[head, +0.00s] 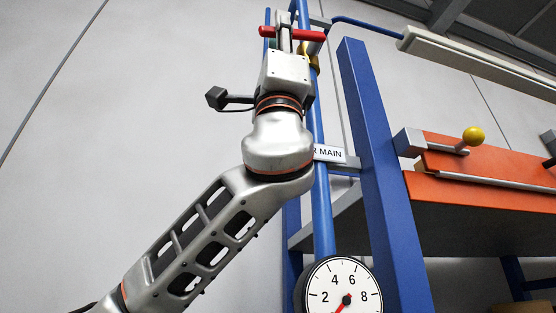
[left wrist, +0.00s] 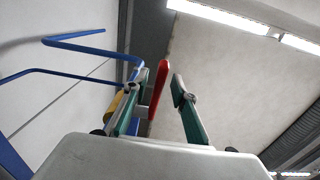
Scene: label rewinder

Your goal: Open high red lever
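The red lever (head: 308,35) lies roughly level near the top of a blue vertical pipe (head: 321,200), by a yellow brass-coloured valve body (head: 315,52). My left gripper (head: 284,22) reaches up to it, and its fingers cover the middle of the lever. In the left wrist view the red lever (left wrist: 158,88) stands between the two green-sided fingers of my left gripper (left wrist: 161,80). The fingers are apart. The lever is close to the left finger, with a clear gap to the right one; contact with the left finger cannot be told. My right gripper is not in view.
A blue post (head: 385,170) stands just right of the pipe. An orange machine panel (head: 500,165) with a yellow knob (head: 473,136) is at right. The left side is bare wall.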

